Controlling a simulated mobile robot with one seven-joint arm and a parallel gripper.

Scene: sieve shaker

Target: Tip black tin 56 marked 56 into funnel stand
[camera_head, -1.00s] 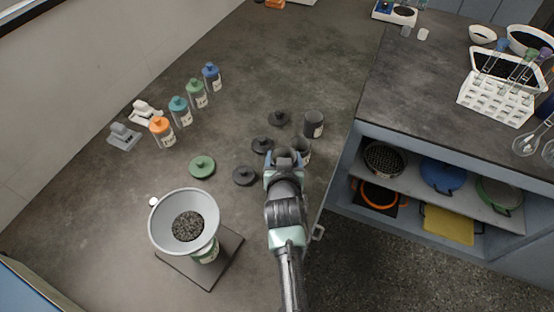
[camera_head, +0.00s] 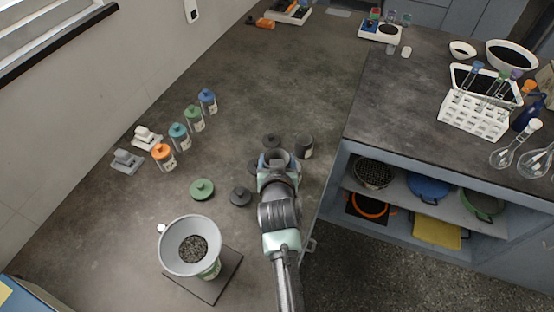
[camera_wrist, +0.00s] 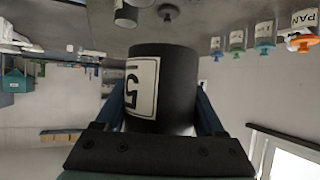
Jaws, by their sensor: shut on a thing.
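My gripper (camera_head: 277,163) is shut on a black tin. In the wrist view the black tin (camera_wrist: 172,85) fills the middle between the fingers, with a white label showing a 5; the rest of the marking is out of sight. In the head view my gripper hides much of the tin, and its contents cannot be made out. The funnel stand is at lower left, with a wide grey funnel (camera_head: 174,256) above a green-labelled container (camera_head: 211,270) on a dark base plate (camera_head: 229,272). Dark grains lie in the funnel. My gripper is up and right of the funnel, apart from it.
Another dark tin (camera_head: 304,147) stands just right of my gripper. Black lids (camera_head: 240,196) and a green lid (camera_head: 202,189) lie on the bench. Several capped bottles (camera_head: 163,156) stand at left. The bench between gripper and funnel is mostly clear.

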